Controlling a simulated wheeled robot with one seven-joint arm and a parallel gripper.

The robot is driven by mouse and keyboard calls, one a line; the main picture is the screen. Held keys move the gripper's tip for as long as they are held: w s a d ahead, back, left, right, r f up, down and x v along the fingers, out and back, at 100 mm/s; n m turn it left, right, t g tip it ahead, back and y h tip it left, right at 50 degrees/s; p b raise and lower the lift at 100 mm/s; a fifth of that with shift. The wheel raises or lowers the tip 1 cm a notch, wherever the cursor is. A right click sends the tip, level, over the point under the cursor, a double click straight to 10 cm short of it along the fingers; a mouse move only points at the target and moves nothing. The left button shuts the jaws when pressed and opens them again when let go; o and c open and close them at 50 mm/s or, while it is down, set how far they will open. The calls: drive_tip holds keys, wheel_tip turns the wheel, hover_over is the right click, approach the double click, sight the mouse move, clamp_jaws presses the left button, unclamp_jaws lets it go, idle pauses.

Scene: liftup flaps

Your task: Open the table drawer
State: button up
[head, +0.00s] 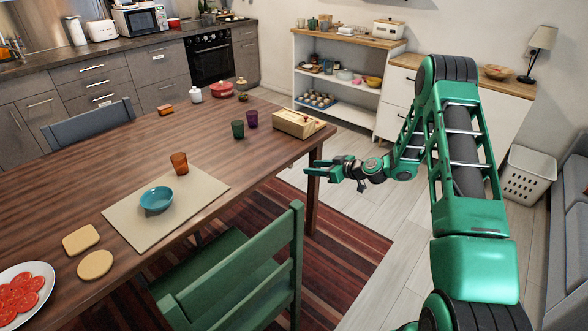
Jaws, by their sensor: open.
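The long dark wooden table (230,125) runs across the left and middle of the head view. My gripper (312,169) is open and empty, beside the table's right-hand end and near its front right corner and leg. Its fingers point left toward the table. I cannot make out a drawer front or handle on the table; its end face is turned away or hidden. Whether the fingers touch the table cannot be told.
A green chair (245,275) stands at the table's front side. A wooden box (297,123) sits at the table's right end, with cups nearby. A placemat (207,192) holds a teal bowl (156,199). Open floor (365,210) lies right of the table.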

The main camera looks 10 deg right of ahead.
sight(292, 166)
drive_tip(key=x, duration=1.1)
drive_tip(key=shift+w, duration=0.1)
drive_tip(key=shift+c, duration=0.6)
clamp_jaws()
drive_tip(key=shift+a, duration=0.1)
